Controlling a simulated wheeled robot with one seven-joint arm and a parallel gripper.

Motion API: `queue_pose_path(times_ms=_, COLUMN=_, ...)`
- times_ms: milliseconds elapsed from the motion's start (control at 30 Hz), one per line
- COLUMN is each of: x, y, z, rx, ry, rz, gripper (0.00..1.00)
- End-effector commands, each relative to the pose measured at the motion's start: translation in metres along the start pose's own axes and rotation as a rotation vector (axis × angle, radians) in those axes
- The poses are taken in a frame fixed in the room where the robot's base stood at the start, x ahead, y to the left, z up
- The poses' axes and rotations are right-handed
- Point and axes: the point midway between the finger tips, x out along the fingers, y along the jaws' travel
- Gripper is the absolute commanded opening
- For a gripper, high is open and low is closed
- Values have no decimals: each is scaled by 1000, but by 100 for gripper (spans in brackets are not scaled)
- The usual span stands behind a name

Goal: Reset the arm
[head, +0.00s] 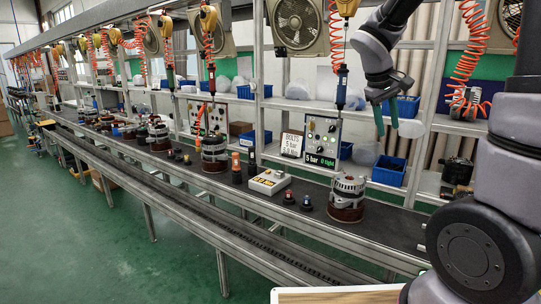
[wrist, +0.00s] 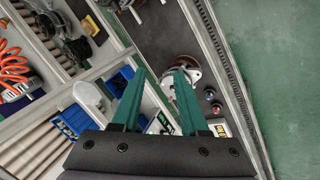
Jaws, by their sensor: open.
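My gripper (head: 386,118) hangs in the upper right of the head view, with its green fingers pointing down. It is open and empty, in front of the shelving and above the workbench. In the wrist view the two green fingers (wrist: 158,98) stand apart with nothing held between them. An alternator (head: 347,197) sits on the dark bench below and left of my gripper. The same alternator shows beyond the fingertips in the wrist view (wrist: 182,75), partly hidden by the right finger.
A control panel (head: 322,140) stands behind the bench. Blue bins (head: 389,171) sit on the shelf. Orange coiled hoses (head: 466,45) and a hanging tool (head: 341,87) are near my arm. The green aisle floor is clear.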

Motion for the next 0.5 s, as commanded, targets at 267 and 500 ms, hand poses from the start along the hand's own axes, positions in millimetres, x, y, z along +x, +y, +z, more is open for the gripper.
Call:
queue_pose_path(times_ms=267, x=-74, y=-20, z=74, rx=384, ry=159, rz=-306, gripper=44)
queue_pose_path(times_ms=500, x=-122, y=-47, z=117, rx=629, ry=298, rz=-498, gripper=44)
